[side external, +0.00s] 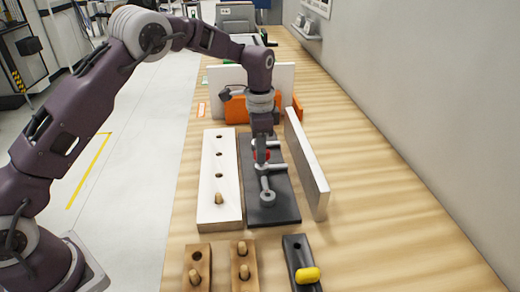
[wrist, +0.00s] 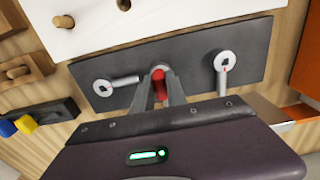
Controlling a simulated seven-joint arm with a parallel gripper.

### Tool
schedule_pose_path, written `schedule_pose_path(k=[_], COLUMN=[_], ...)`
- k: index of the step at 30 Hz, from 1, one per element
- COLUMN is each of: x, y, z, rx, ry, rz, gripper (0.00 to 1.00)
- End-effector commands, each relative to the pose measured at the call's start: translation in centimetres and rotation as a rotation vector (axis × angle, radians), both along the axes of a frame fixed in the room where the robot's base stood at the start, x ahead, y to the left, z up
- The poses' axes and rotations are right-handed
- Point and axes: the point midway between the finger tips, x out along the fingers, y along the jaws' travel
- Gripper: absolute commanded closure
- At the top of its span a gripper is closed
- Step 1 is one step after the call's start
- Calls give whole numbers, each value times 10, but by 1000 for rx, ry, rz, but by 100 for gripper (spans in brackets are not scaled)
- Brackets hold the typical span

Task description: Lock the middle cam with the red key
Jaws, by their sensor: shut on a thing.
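My gripper (side external: 261,152) is over the far half of a dark plate (side external: 275,208). It is shut on the red key (wrist: 159,86), which stands between the fingers at the middle cam (wrist: 158,70). The middle cam is mostly hidden by the fingers and key; I cannot tell how far the key is seated. In the wrist view, the left cam (wrist: 103,87) has its lever pointing right along the plate. The right cam (wrist: 222,60) has its lever pointing down toward my gripper. The red key also shows in the side view (side external: 262,156).
A white holed board (side external: 226,196) with a wooden dowel lies left of the plate. A white panel (side external: 306,165) stands close on its right. Wooden blocks (side external: 243,266) and a black rack with a yellow-handled key (side external: 308,275) are in front. An orange block (side external: 237,108) is behind.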

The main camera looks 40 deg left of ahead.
Motion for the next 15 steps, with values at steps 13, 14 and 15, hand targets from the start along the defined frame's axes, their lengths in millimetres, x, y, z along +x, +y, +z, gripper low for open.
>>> schedule_pose_path(k=[13, 14, 15], x=[0, 0, 0], y=[0, 0, 0], z=[-6, -6, -6], rx=[1, 1, -1], ry=[1, 1, 1], rz=[0, 0, 0], gripper=[100, 100, 100])
